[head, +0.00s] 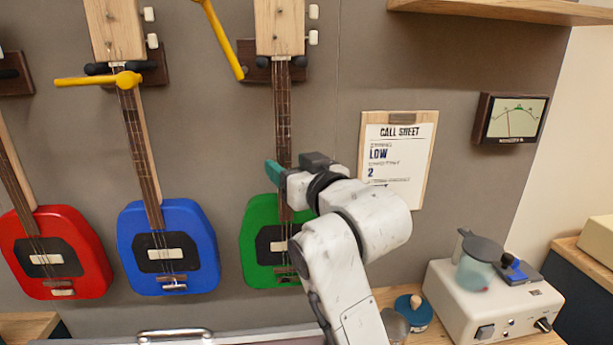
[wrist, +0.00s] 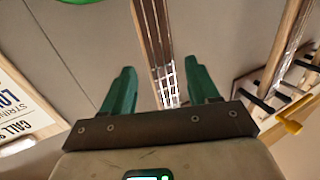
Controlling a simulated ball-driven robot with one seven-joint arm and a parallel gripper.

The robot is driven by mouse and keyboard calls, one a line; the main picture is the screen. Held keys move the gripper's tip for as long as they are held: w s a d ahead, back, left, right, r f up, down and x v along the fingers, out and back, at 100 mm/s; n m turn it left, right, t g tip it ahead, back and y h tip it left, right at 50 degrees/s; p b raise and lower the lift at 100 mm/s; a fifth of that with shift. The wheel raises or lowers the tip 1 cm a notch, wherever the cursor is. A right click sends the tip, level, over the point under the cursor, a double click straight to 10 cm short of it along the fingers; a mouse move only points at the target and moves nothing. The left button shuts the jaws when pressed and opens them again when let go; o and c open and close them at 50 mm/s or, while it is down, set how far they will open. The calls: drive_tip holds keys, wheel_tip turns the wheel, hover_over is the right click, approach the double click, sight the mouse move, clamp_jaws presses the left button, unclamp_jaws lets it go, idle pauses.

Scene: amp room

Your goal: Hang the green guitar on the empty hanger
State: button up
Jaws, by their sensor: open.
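The green guitar (head: 258,215) is upright against the wall, its neck running up between the dark pegs of a wall hanger (head: 248,58). A yellow bar (head: 222,38) at that hanger is swung up, clear of the neck. My gripper (head: 282,174) is at the lower neck, covering part of it and the body's right side. In the wrist view my open gripper (wrist: 161,78) has its green fingers on either side of the neck (wrist: 153,35); contact cannot be told. No empty hanger is clearly seen.
The blue guitar (head: 195,222) hangs to the left, a yellow bar (head: 95,81) across its neck. The red guitar (head: 85,240) is further left. A call sheet (head: 415,145) and a meter (head: 510,118) are on the right wall. A white device (head: 450,290) stands below right.

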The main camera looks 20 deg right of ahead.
drive_tip(key=s, duration=0.9)
drive_tip(key=shift+s+d+r+b, duration=0.15)
drive_tip(key=shift+s+d+b, duration=0.15)
drive_tip(key=shift+d+b, duration=0.15)
idle(0.3)
